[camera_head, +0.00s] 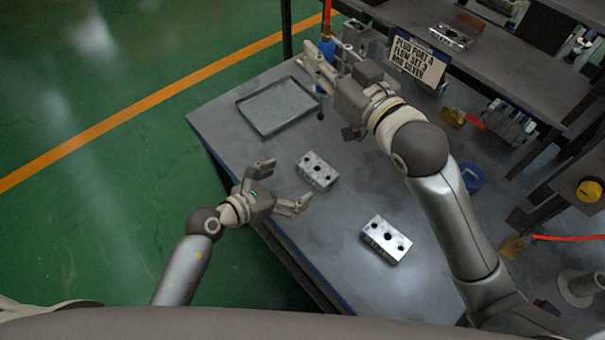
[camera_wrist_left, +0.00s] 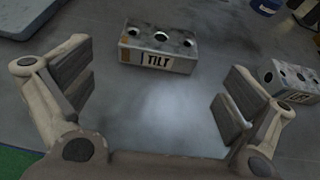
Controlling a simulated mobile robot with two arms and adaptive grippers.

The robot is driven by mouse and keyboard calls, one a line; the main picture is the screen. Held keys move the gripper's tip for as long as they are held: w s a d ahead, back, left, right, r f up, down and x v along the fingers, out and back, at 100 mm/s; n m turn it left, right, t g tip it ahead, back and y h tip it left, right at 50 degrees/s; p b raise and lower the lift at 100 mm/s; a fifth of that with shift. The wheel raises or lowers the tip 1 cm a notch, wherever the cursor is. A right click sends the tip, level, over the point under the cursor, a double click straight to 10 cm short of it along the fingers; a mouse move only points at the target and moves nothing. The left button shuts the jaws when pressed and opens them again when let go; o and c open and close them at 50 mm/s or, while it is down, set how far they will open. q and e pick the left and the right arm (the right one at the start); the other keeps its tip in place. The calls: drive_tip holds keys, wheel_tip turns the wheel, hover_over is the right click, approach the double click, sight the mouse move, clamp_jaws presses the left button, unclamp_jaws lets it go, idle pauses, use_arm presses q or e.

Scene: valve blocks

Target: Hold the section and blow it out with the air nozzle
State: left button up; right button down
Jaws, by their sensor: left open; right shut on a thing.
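A silver block section (camera_head: 317,171) with holes in its top lies on the bench (camera_head: 345,205). In the left wrist view the block ahead (camera_wrist_left: 158,48) bears a "TILT" label. My left gripper (camera_head: 284,187) is open and empty beside it, its fingers spread towards the block without touching it. A second silver block (camera_head: 386,240) lies nearer on the bench; a block at the right edge of the left wrist view (camera_wrist_left: 290,80) also has a label. My right gripper (camera_head: 321,74) is shut on the blue air nozzle (camera_head: 326,49), which hangs from a red hose; the fingers partly hide it.
A shallow grey tray (camera_head: 240,103) lies on the bench's far left. A sign (camera_head: 418,62) reading "PLUG PORT 4, FLOW SET 3, MID SILVER" stands at the back by a shelf (camera_head: 480,62). A blue ring (camera_head: 472,178) lies at right. Bench space between the two blocks is clear.

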sight(313, 171)
use_arm(q)
drive_tip(key=x, duration=1.1)
drive_tip(key=c, duration=1)
use_arm(e)
wheel_tip(313, 171, down, 12)
drive_tip(key=shift+r, duration=0.1)
